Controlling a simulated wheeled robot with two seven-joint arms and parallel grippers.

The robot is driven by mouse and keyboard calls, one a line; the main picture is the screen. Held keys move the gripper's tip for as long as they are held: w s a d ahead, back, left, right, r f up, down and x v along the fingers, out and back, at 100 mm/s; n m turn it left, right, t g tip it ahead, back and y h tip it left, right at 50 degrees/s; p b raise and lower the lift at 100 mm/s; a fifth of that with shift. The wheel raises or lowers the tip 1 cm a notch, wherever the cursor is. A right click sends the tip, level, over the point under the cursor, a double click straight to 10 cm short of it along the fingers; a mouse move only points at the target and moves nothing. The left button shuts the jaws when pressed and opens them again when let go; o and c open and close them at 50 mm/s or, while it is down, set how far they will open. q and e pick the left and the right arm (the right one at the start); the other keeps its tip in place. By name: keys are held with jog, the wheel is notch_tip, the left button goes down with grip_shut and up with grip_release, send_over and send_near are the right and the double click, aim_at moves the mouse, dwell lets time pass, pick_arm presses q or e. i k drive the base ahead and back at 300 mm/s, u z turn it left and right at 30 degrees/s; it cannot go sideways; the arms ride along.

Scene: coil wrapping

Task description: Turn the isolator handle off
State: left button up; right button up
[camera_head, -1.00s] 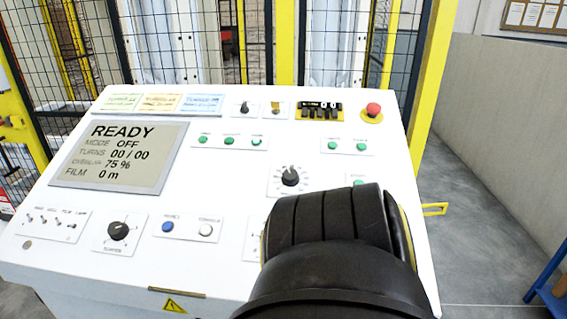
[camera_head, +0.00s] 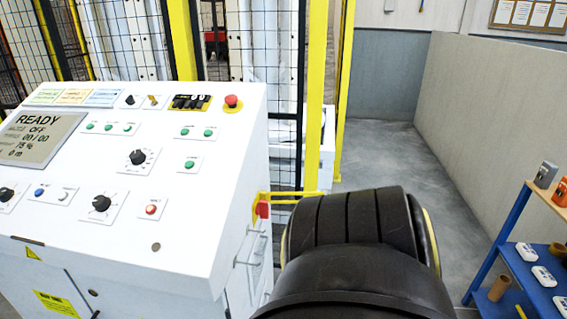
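A white control console (camera_head: 190,240) stands at left, its sloped top full of buttons and knobs. A small red part (camera_head: 262,209) shows at the console's right side, next to a yellow bracket. It may be the isolator handle, but it is too small and partly hidden to tell its position. A large black rounded link of my own arm fills the lower middle, in front of the floor right of the console. Neither of my grippers is in view.
The console's screen (camera_head: 38,138) reads READY, MODE OFF. A red mushroom button (camera_head: 232,101) sits at the console's top right. A mesh fence with yellow posts (camera_head: 318,90) stands behind. A blue-framed shelf (camera_head: 515,250) with small devices is at right. Grey floor (camera_head: 400,160) is open between.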

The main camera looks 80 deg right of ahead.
aim_at(262, 207)
jog(key=z, duration=2.35)
jog(key=i, duration=1)
jog(key=u, duration=1.6)
jog(key=k, duration=0.55)
